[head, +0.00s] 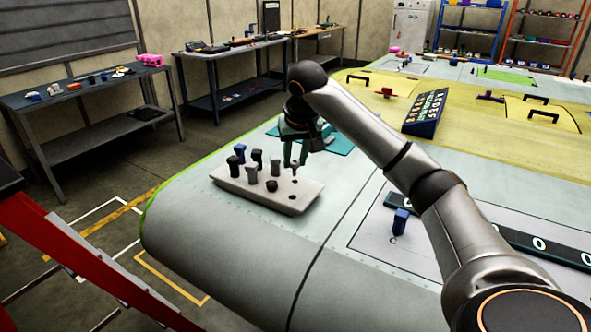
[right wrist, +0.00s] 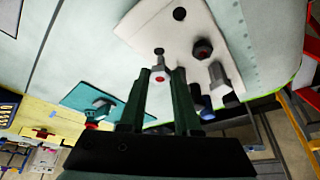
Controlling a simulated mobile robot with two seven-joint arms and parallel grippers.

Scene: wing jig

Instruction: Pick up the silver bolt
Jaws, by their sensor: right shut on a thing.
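My right gripper (head: 295,163) is over the right part of a pale block with holes (head: 240,183). In the right wrist view its green fingers (right wrist: 160,78) are shut on a small silver bolt (right wrist: 160,74) with a reddish end. The bolt is close to a hole in the block; I cannot tell whether it is still partly in it. The held bolt is small in the head view (head: 295,165). My left gripper is not in view.
The block stands on a large grey wing panel (head: 220,230) near its rounded left edge. A teal mat (head: 341,140) lies behind the gripper. A blue bolt-like piece (head: 400,221) stands to the right, and a blue angled box (head: 425,113) is farther back.

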